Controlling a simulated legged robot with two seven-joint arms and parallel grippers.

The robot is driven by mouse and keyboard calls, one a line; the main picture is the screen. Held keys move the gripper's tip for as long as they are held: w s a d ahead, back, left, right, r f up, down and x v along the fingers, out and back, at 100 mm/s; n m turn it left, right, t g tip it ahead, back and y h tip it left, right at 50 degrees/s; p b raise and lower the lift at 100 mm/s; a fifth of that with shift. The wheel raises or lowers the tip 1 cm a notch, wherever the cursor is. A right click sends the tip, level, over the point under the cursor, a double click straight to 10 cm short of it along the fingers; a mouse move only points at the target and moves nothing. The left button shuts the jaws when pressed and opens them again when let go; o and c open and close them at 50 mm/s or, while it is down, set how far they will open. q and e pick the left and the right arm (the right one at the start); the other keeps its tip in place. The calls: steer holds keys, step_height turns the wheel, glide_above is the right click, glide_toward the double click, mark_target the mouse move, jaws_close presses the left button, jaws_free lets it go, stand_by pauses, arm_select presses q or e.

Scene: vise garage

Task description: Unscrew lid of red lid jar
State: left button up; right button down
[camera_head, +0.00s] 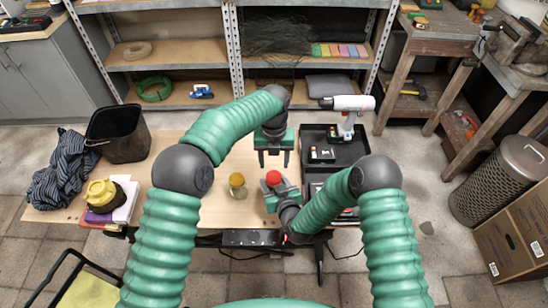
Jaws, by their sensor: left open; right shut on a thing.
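A second jar with a yellowish lid (237,182) stands left of the red-lid jar. A black bin (117,135), a striped cloth (66,172) and a yellow-black item (103,193) are at the table's left. A black case (350,151) with tools lies right.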

mark_target(274, 176)
arm_select(q)
step_height(274, 176, down, 7)
steer(key=shift+r, duration=0.2)
